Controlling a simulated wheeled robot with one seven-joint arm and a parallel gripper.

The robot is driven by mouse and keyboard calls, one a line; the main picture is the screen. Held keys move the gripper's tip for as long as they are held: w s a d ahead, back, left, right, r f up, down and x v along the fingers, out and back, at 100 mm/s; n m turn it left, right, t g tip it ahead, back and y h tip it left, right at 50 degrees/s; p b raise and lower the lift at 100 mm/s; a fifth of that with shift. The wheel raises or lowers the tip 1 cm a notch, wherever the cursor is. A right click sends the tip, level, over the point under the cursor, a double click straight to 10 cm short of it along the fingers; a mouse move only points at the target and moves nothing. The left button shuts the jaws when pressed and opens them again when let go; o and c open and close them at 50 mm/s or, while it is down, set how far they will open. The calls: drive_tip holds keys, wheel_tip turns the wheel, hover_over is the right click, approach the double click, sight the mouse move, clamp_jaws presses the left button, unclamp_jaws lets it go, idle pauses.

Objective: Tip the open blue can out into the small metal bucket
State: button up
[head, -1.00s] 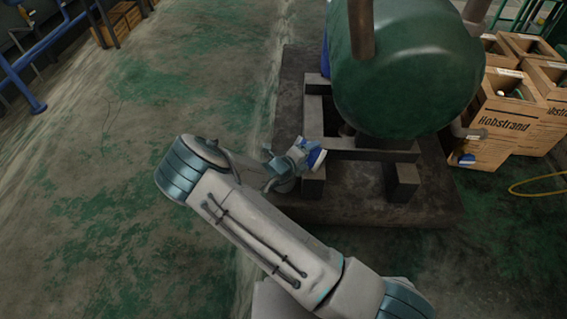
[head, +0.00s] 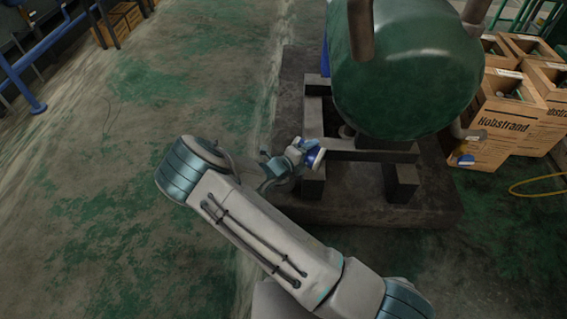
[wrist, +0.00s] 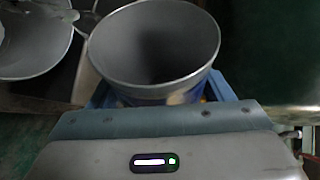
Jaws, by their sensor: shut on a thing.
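The open blue can (head: 317,158) is in my gripper (head: 308,150), small and partly hidden in the head view, beside the dark frame. In the wrist view the can (wrist: 155,45) is large, with its round grey mouth facing the camera and its inside dark. The blue fingers of my gripper (wrist: 160,98) are on both sides of it. A grey metal bucket (wrist: 35,45) shows at the upper left of the wrist view, cut by the edge. It is apart from the can's rim in the picture. I cannot tell what either holds.
A large green tank (head: 405,70) stands over a dark metal frame (head: 370,155) on a low plinth (head: 430,205). Cardboard boxes (head: 500,125) and a yellow hose (head: 540,185) are at the right. The floor (head: 130,170) at the left is open.

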drive_tip(key=shift+r+n+h+p, duration=0.4)
drive_tip(key=shift+r+n+p, duration=0.1)
drive_tip(key=shift+p, duration=0.45)
drive_tip(key=shift+w+a+f+n+h, duration=0.15)
drive_tip(key=shift+a+f+n+h, duration=0.15)
drive_tip(key=shift+f+n, duration=0.25)
idle(0.7)
drive_tip(key=shift+a+r, duration=0.1)
